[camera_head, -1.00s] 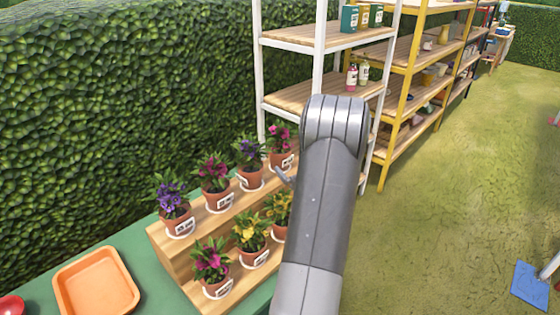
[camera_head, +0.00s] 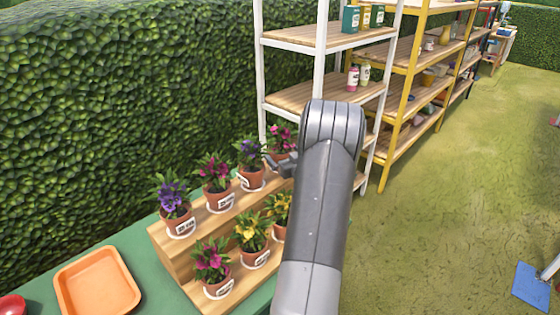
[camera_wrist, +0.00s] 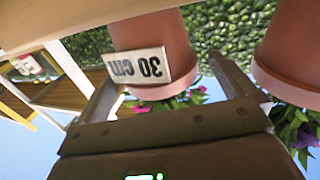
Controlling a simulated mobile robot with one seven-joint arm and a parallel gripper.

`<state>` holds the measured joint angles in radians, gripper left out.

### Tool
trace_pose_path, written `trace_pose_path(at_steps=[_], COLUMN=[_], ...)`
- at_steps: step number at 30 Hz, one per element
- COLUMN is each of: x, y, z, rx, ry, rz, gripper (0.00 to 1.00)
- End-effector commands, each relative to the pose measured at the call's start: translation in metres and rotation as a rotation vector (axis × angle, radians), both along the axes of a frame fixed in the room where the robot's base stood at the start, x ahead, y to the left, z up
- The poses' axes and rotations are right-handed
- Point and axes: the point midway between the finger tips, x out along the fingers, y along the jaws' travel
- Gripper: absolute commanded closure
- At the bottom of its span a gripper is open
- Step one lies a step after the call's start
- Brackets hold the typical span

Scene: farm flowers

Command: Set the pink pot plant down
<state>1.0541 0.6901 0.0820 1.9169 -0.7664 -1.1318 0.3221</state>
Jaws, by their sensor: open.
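The pink pot plant (camera_head: 283,137) stands at the far right end of the upper step of the wooden stand (camera_head: 172,245). In the head view my gripper (camera_head: 280,163) covers most of its pot. In the upside-down wrist view its terracotta pot (camera_wrist: 155,33) stands upright on the wood, with a white "30 cm" label (camera_wrist: 138,66) on its front. My gripper (camera_wrist: 165,70) is open, with one finger on each side of the pot. A gap shows beside the right finger; contact at the left finger is unclear.
A purple-flowered pot (camera_head: 250,165) stands beside it; its pot shows close to my right finger in the wrist view (camera_wrist: 290,50). Several other pots fill both steps. A white shelf (camera_head: 305,97) stands behind on the right. An orange tray (camera_head: 97,283) lies on the green table.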

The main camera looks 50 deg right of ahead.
Motion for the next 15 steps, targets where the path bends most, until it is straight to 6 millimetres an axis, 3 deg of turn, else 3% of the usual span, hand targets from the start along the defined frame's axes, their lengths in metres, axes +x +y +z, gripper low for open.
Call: trace_pose_path(at_steps=[4, 11, 15], x=[0.0116, 0.0123, 0.0122], y=[-0.0044, -0.0046, -0.0046], z=[0.0002, 0.0001, 0.0001], rx=[-0.001, 0.000, 0.000], ry=[0.000, 0.000, 0.000], rz=[0.000, -0.001, -0.001], gripper=[0.00, 0.00, 0.11])
